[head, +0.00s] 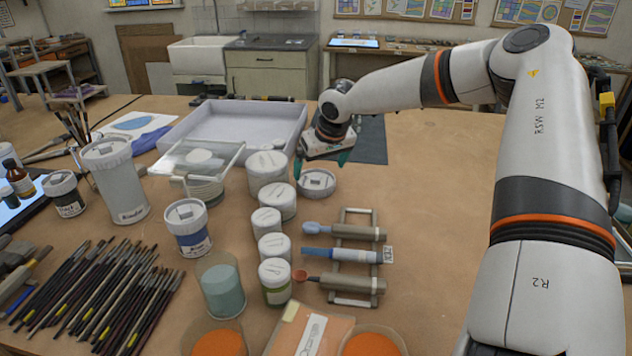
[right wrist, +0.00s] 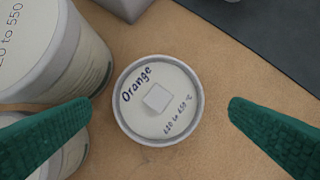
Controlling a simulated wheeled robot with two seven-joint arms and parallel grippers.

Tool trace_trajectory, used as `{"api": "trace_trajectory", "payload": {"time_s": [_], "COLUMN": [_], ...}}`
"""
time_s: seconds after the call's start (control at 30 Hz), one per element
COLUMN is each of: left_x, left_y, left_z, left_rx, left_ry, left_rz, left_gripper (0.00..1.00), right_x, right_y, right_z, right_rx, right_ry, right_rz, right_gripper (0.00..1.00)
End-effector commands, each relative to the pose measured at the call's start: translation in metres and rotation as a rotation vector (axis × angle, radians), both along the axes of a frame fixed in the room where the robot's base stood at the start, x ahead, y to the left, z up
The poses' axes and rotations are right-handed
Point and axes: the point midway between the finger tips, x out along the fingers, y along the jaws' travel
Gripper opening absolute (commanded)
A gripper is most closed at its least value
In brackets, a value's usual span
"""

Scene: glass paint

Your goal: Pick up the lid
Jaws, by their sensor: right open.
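The lid (right wrist: 158,100) is round and white, with a raised rim, a small square knob and the handwritten words "Orange" and "620 to 650 °C". It lies flat on the brown table, and in the head view it is the round piece (head: 317,182) right of the row of white jars. My right gripper (right wrist: 158,122) is open and empty, with its green fingertips on either side of the lid and apart from it. In the head view the right gripper (head: 325,158) hangs above and behind the lid. My left gripper is not in view.
White lidded jars (head: 267,172) stand close on the lid's left. A pale tray (head: 231,128) and a dark mat (head: 367,140) lie behind. A rack with tools (head: 347,256) lies in front. The table right of the lid is clear.

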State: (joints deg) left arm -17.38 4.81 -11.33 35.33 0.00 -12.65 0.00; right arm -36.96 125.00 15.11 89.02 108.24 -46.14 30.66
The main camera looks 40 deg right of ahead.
Motion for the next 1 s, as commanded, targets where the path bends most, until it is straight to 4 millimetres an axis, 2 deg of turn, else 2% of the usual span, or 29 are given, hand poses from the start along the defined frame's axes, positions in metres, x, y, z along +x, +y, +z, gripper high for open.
{"api": "trace_trajectory", "payload": {"time_s": [0.3, 0.6, 0.67, 0.83, 1.0], "left_x": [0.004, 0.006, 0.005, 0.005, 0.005], "left_y": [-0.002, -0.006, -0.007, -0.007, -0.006], "left_z": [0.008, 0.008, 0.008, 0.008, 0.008], "left_rx": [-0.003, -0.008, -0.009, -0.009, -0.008], "left_ry": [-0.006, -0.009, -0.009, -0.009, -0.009], "left_rz": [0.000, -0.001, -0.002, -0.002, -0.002], "left_gripper": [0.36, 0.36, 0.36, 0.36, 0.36], "right_x": [0.015, 0.017, 0.017, 0.017, 0.017], "right_y": [-0.002, -0.003, -0.003, -0.003, -0.003], "right_z": [-0.039, -0.044, -0.044, -0.044, -0.044], "right_rx": [0.000, 0.001, 0.001, 0.001, 0.001], "right_ry": [0.003, 0.000, 0.000, 0.000, 0.000], "right_rz": [0.001, 0.000, 0.000, 0.000, 0.000], "right_gripper": [1.00, 1.00, 0.93, 0.66, 0.64]}}
